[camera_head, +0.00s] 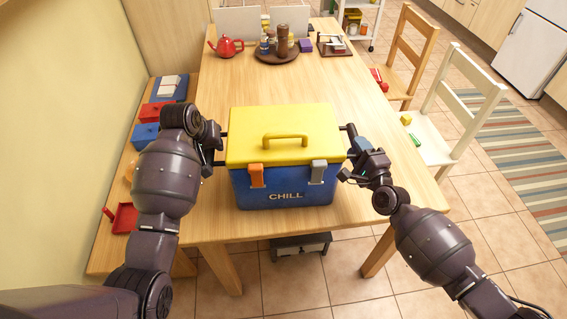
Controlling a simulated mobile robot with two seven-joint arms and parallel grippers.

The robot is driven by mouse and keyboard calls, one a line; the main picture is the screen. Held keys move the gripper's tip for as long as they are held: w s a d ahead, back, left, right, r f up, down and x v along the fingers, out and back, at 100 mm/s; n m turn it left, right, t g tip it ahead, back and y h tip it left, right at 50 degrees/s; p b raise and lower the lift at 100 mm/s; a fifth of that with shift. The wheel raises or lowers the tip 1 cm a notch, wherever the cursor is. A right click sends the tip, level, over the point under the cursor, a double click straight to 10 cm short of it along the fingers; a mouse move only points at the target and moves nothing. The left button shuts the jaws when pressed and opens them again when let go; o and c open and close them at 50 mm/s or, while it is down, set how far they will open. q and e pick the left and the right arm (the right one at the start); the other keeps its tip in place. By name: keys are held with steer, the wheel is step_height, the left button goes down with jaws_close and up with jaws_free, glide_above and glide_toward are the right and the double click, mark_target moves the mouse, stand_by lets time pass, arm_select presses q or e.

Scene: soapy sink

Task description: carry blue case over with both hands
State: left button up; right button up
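The blue case (286,186) is a cooler box marked CHILL, with a yellow lid (284,122), a top handle, one orange latch and one grey latch. It stands upright on the wooden table (318,83) near its front edge, lid closed. My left gripper (222,148) is at the case's left side, and my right gripper (346,153) is at its right side. Each shows its two fingers spread apart, pointing at the case. Whether the fingertips touch it is hard to tell, and the side faces are hidden.
A red teapot (226,46), a round brown tray (277,57) with bottles, and a small dark-framed tray (334,46) stand at the table's far end. The table between is clear. A bench (111,248) with small boxes runs along the left; chairs (445,118) stand at the right.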

arm_select(q)
jaws_close()
arm_select(e)
jaws_close()
stand_by(0.6)
arm_select(q)
steer(key=shift+r, duration=0.15)
arm_select(e)
steer(key=shift+r, duration=0.15)
